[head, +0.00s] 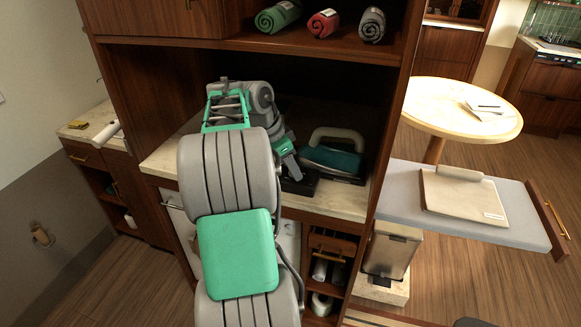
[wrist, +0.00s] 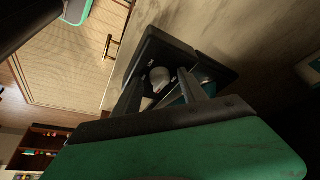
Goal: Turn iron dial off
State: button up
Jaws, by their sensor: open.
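The iron (head: 335,155), teal with a pale looped handle, sits in the dark alcove on the counter. My gripper (head: 293,170) is just left of it, low over the counter beside a black base. In the wrist view my gripper (wrist: 160,88) is open, with its two dark fingers apart. A bit of teal shows by the right finger. I cannot tell whether the fingers touch the knob, nor read its setting.
The wooden alcove walls and the shelf above, with rolled towels (head: 323,23), close in around my arm. The pale counter (head: 160,161) is bare at its left front. An ironing board (head: 395,203) with a folded cloth stands to the right.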

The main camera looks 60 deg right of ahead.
grip_shut()
dwell(0.5)
